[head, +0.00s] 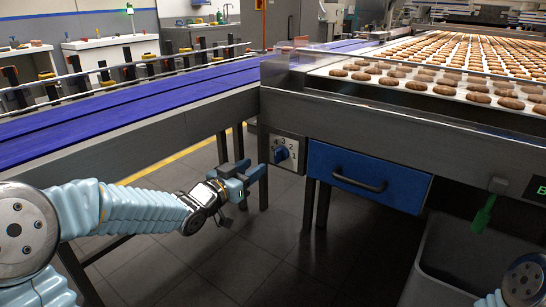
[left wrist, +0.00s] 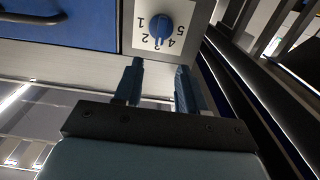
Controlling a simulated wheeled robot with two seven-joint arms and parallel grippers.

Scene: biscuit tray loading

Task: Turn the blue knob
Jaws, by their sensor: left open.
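The blue knob (head: 281,154) sits on a pale dial plate (head: 290,143) with printed numbers, on the front of the metal table, left of a blue drawer. In the left wrist view the knob (left wrist: 160,28) is above and beyond the fingertips, roughly between them. My left gripper (head: 256,173) is open and empty, a little left of and below the knob, apart from it. Its two fingers also show in the left wrist view (left wrist: 160,72). My right gripper is not in view; only a bit of my right arm shows at the lower right corner.
The blue drawer (head: 366,178) with a dark handle is right of the dial. A blue conveyor (head: 120,90) runs at left. Trays of biscuits (head: 450,80) lie on the table above. A grey bin (head: 465,265) and a green-handled tool (head: 484,214) are at right.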

